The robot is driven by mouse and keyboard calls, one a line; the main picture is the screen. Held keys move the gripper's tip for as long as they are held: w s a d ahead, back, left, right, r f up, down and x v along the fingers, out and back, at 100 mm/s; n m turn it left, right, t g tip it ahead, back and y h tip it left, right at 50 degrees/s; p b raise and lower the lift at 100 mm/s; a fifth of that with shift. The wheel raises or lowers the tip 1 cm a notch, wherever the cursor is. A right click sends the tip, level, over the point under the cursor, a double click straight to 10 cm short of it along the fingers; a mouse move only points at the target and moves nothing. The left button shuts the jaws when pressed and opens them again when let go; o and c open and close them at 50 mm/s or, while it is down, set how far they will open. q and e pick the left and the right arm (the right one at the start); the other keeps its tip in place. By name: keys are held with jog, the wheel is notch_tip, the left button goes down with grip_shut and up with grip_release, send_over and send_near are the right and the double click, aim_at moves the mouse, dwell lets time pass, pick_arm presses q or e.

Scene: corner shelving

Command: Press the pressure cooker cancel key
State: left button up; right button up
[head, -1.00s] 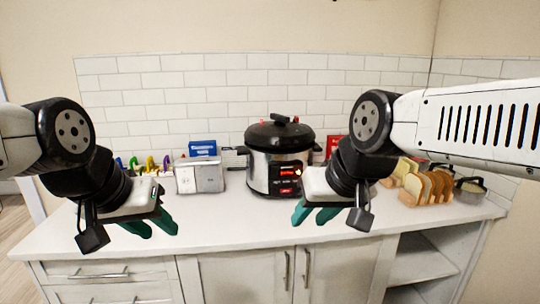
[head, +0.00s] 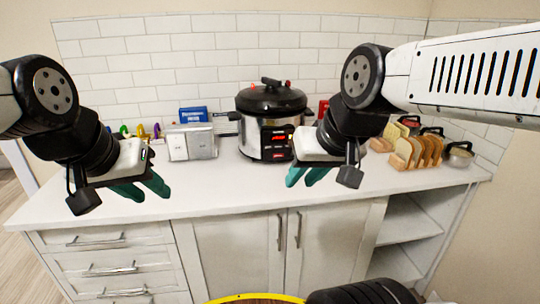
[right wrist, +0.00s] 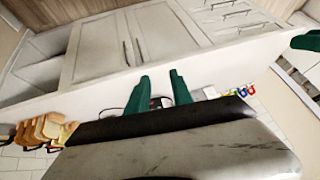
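The pressure cooker (head: 270,99) stands upright on the white counter against the tiled wall, with a black lid and steel body. Its front control panel (head: 277,141) has red displays and small keys; the lettering is too small to tell which key is cancel. My right gripper (head: 305,178) is open and empty, in front and to the right of the panel, overlapping the cooker's right edge in the head view. Its two green fingers stand apart in the right wrist view (right wrist: 159,90). My left gripper (head: 141,188) is open and empty, well left of the cooker.
A silver toaster (head: 191,142) stands left of the cooker, with a blue box (head: 193,114) behind it. Bread slices in a wooden rack (head: 416,150) and a small pot (head: 459,153) are at right. The counter front (head: 230,192) is clear.

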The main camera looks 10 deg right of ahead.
grip_shut()
dwell(1.4)
